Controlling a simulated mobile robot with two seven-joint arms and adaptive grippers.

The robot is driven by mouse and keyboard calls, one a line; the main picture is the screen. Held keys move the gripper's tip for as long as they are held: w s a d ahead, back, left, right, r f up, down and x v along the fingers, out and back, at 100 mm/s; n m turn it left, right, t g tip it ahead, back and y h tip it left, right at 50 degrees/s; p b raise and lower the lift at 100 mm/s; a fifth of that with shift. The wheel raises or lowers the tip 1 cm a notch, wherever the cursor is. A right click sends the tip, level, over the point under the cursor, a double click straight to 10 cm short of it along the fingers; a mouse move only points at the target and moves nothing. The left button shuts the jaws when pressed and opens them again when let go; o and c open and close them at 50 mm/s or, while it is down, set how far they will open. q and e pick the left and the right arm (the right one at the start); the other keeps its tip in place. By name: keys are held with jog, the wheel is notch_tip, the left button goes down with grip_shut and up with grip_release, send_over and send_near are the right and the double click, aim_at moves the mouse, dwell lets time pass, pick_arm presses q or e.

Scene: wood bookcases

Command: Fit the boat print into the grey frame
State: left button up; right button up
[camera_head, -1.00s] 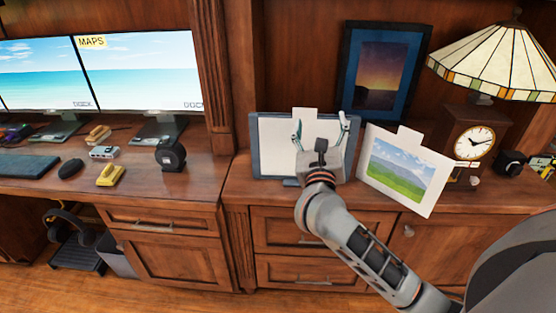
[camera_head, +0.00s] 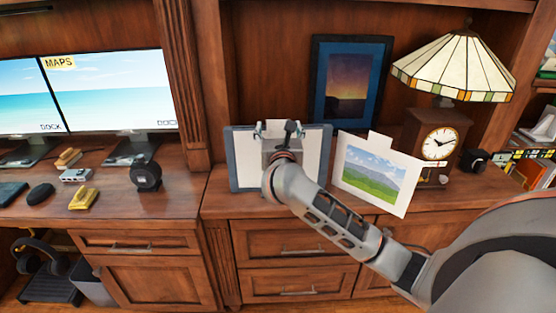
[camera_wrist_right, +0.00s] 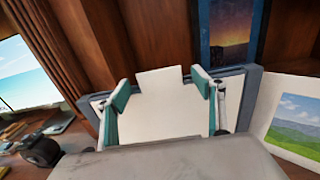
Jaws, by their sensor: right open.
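The grey frame (camera_head: 233,165) stands on the low cabinet top, and its edge also shows in the right wrist view (camera_wrist_right: 248,92). A white sheet (camera_head: 312,150) with a top tab stands inside or against the frame; how deep it sits I cannot tell. No boat shows on its visible part (camera_wrist_right: 163,115); my gripper covers some of it. My right gripper (camera_head: 281,128) is in front of the frame's upper part. In the wrist view its teal-padded fingers (camera_wrist_right: 161,86) are apart, either side of the tab, with nothing held. My left gripper is out of view.
A tabbed landscape print (camera_head: 374,172) leans just right of the frame. A blue-framed sunset picture (camera_head: 347,85) stands behind. A clock (camera_head: 437,142) and a stained-glass lamp (camera_head: 455,68) are at the right. A desk with monitors (camera_head: 112,92) lies left, past a wooden pillar.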

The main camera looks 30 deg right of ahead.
jog(key=c, duration=1.3)
jog(key=shift+r, duration=0.1)
notch_tip(320, 180, up, 28)
jog(key=p, duration=0.4)
jog(key=shift+w+d+f+b, duration=0.2)
jog(key=shift+f+b, duration=0.3)
jog(key=shift+f, duration=0.25)
jog(key=shift+w+d+f+b, duration=0.1)
jog(key=shift+w+f+b, duration=0.1)
jog(key=shift+f+b, duration=0.45)
jog(key=shift+w+d+f+b, duration=0.1)
jog(key=shift+w+f+b, duration=0.15)
jog(key=shift+f, duration=0.65)
